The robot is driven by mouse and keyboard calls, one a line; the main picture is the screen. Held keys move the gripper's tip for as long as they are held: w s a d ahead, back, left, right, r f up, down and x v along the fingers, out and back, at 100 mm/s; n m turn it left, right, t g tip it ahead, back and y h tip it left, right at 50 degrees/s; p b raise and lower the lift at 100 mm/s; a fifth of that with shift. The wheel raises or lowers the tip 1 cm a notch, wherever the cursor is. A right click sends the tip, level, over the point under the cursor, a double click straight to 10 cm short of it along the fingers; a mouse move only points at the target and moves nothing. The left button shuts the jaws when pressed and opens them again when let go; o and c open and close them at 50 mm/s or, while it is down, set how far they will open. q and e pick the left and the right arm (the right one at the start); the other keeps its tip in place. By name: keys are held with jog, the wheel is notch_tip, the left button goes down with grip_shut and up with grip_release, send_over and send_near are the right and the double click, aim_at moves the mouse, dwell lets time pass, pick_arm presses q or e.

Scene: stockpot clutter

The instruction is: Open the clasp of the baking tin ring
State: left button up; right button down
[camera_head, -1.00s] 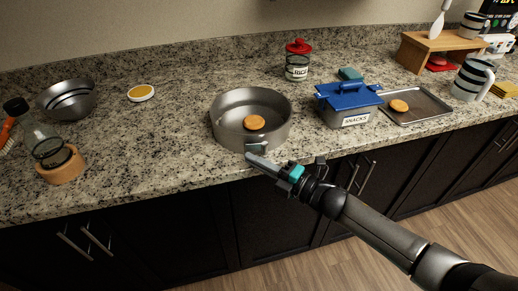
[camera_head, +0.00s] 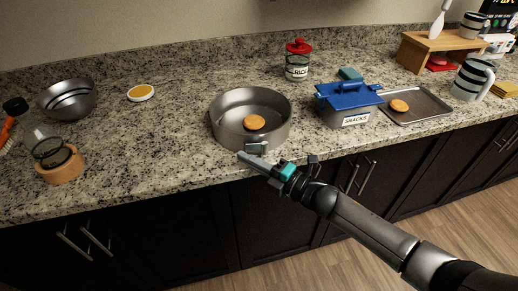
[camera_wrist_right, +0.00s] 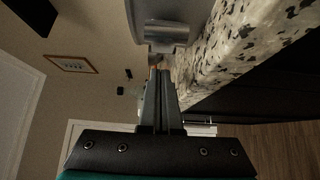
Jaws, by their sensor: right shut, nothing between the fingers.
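The baking tin ring (camera_head: 222,125) is a round grey metal ring standing on the granite counter, with an orange-brown round item (camera_head: 254,122) inside it. Its clasp (camera_head: 257,146) is on the front wall, facing the counter's edge; it also shows close up in the right wrist view (camera_wrist_right: 166,32). My right gripper (camera_head: 240,155) is shut and empty, its fingertips just in front of and slightly left of the clasp in the head view. In the wrist view the shut fingers (camera_wrist_right: 160,75) point toward the clasp; whether they touch it I cannot tell. My left gripper is not in view.
A blue-lidded snacks box (camera_head: 346,106) stands right of the ring, beside a metal tray (camera_head: 432,106). A red-lidded jar (camera_head: 297,68) stands behind. A bowl (camera_head: 67,100) and a bottle in a wooden ring (camera_head: 60,170) are at left.

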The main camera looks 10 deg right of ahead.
aim_at(237, 161)
jog(key=shift+w+a, duration=0.1)
jog(key=shift+a, duration=0.05)
jog(key=shift+w+a, duration=0.2)
jog(key=shift+a, duration=0.15)
jog(key=shift+a, duration=0.1)
jog(key=shift+w+a, duration=0.25)
jog(key=shift+w, duration=0.1)
jog(key=shift+w, duration=0.1)
jog(key=shift+w+a+b, duration=0.25)
jog(key=shift+w+b, duration=0.15)
dwell(0.5)
jog(key=shift+w+a, duration=0.1)
jog(key=shift+w, duration=0.45)
